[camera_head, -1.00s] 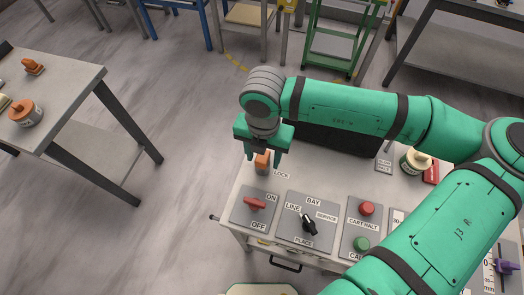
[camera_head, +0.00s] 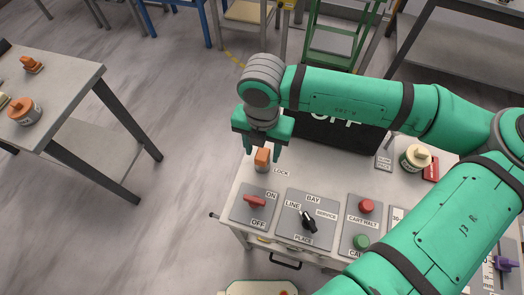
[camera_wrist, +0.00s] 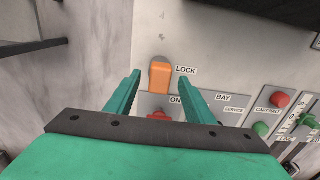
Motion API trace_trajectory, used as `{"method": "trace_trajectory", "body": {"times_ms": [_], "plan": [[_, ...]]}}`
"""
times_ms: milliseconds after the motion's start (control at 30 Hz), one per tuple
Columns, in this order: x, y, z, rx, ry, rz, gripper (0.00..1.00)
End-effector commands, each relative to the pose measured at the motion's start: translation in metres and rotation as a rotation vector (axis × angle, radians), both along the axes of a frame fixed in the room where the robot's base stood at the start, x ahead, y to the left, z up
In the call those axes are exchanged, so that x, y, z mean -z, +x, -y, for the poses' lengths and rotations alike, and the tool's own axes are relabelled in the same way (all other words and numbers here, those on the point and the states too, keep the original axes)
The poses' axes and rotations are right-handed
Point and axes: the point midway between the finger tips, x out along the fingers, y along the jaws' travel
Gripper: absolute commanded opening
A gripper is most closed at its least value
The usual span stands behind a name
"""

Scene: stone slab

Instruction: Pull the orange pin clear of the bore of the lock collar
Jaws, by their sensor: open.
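The orange pin (camera_head: 262,156) stands at the lock collar (camera_head: 262,168), a small grey piece beside the LOCK label on the slab. How deep the pin sits in the bore cannot be told. My gripper (camera_head: 263,151) is open and empty, with its fingers above the pin, one to each side in the picture. In the wrist view the orange pin (camera_wrist: 160,80) shows between and beyond the two spread fingertips (camera_wrist: 163,84), apart from both. The collar is mostly hidden behind the pin there.
A red ON/OFF switch (camera_head: 255,201) and a black selector knob (camera_head: 308,222) sit close in front. Red (camera_head: 367,206) and green (camera_head: 361,242) buttons lie to the right. A dark panel (camera_head: 335,135) stands behind under my arm. The slab's left edge is near the pin.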

Motion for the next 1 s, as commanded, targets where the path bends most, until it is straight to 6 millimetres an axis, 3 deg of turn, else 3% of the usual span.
{"method": "trace_trajectory", "body": {"times_ms": [300, 500, 1000], "plan": [[-0.054, 0.001, 0.001, 0.001, -0.003, 0.003, 0.48], [-0.077, 0.001, 0.000, 0.001, -0.002, 0.002, 0.48], [-0.089, 0.000, 0.000, -0.001, -0.001, 0.000, 0.48]]}}
